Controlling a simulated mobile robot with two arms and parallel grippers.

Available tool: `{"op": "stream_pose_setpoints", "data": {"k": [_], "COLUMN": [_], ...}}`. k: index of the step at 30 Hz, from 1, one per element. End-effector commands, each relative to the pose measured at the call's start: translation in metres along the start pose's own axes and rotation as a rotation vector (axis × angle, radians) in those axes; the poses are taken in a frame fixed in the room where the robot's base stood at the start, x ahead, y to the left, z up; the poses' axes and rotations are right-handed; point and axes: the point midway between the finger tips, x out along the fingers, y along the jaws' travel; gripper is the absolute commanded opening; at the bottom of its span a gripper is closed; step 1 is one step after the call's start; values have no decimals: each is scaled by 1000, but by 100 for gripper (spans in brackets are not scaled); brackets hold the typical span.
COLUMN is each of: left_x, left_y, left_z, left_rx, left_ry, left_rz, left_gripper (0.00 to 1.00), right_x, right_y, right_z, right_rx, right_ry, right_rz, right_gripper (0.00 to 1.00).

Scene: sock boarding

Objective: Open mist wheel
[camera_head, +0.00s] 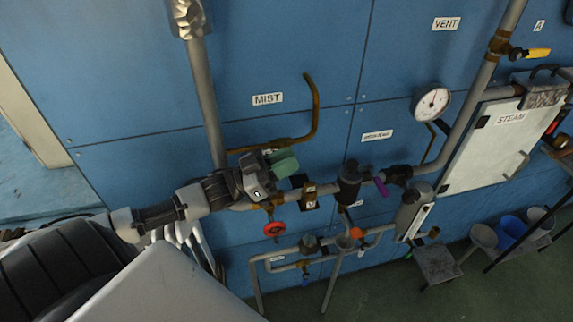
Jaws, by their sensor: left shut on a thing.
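My left gripper (270,176) reaches in from the left to the pipework below the MIST label (267,99). It is shut on a green part (284,164), which I take to be the mist wheel. The gripper hides much of the green part, so its full shape and how far it is turned cannot be told. A brass pipe (314,110) bends up behind and to the right of the gripper. My right gripper is not in view.
A red wheel (274,229) sits just below my gripper. A black-bodied fitting (349,184) and a purple handle (380,186) are to the right on the same pipe. A gauge (431,103) and a white STEAM panel (490,142) are farther right. Buckets (511,229) stand low at the right.

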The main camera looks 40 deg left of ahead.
Motion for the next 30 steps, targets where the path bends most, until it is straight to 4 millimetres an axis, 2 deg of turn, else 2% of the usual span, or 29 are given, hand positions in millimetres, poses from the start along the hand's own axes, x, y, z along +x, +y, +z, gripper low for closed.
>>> {"op": "stream_pose_setpoints", "data": {"k": [4, 5, 9, 20, 26, 30], "left_x": [0, 0, 0, -5, -31, -51], "left_y": [0, 0, 0, 0, 0, 0], "left_z": [-1, -1, -1, 2, 6, -5], "left_rx": [0, 0, 0, 0, -1, -1], "left_ry": [-1, -1, -2, -4, -7, -8], "left_rz": [0, 0, 0, 0, 0, -1], "left_gripper": [0, 23, 44, 44, 44, 44], "right_x": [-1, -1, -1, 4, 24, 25], "right_y": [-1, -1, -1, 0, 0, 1], "right_z": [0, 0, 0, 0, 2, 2], "right_rx": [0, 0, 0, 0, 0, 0], "right_ry": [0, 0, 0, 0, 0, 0], "right_rz": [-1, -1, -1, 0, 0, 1], "right_gripper": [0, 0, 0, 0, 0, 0]}}
